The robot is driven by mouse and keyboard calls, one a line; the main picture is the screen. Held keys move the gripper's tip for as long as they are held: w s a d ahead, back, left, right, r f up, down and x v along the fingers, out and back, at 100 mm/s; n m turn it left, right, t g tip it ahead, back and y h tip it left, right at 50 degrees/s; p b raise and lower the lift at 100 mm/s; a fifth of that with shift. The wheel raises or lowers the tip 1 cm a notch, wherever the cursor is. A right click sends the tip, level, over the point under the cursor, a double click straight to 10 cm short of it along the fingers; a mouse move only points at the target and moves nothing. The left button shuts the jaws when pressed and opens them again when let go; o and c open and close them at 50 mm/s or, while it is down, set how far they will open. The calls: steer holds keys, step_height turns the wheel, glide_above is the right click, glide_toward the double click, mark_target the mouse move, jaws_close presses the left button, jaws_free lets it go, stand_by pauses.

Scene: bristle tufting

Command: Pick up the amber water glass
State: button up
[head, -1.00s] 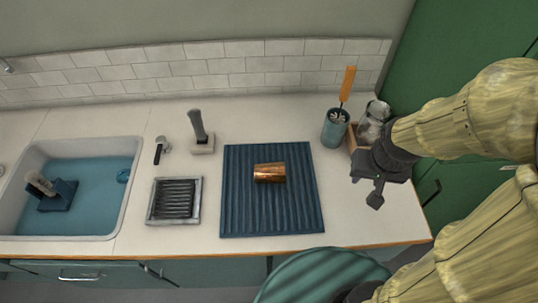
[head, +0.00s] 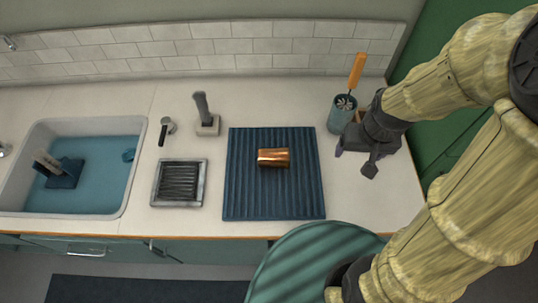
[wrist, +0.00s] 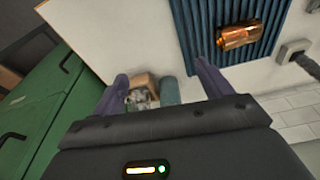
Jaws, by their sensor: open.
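The amber water glass (head: 273,158) lies on its side on the blue ribbed mat (head: 245,200), in the upper middle of the mat. It looks coppery and shiny. It also shows in the wrist view (wrist: 237,36), above and to the right of the fingers. My gripper (head: 354,160) is over the counter to the right of the mat, apart from the glass. In the wrist view its two purple-grey fingers (wrist: 162,85) are spread wide with nothing held between them.
A teal utensil pot (head: 342,114) with an orange-handled tool stands behind my gripper, beside a wooden box (wrist: 143,88). Bare counter lies right of the mat.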

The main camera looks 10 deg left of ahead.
steer(key=s+a+f+n+t+h+p, duration=0.1)
steer(key=a+f+n+p, duration=0.1)
steer(key=a+n+p, duration=0.3)
steer(key=s+a+f+n+t+h+p, duration=0.1)
steer(key=a+n+p, duration=0.4)
steer(key=a, duration=0.8)
steer(key=s+a+f+n+t+h+p, duration=0.1)
steer(key=s+a+f+n+t+p, duration=0.1)
steer(key=a+n+p, duration=0.4)
steer(key=s+a+f+n, duration=0.1)
steer(key=a+n, duration=0.1)
steer(key=a, duration=0.2)
steer(key=shift+t, duration=0.3)
steer(key=shift+w+f, duration=0.1)
steer(key=shift+f, duration=0.1)
steer(key=b, duration=1)
glide_toward(267, 159)
steer(key=x, duration=0.4)
steer(key=shift+w+a+f, duration=0.1)
steer(key=shift+f, duration=0.25)
steer(key=shift+w+f, duration=0.15)
steer(key=shift+w, duration=0.1)
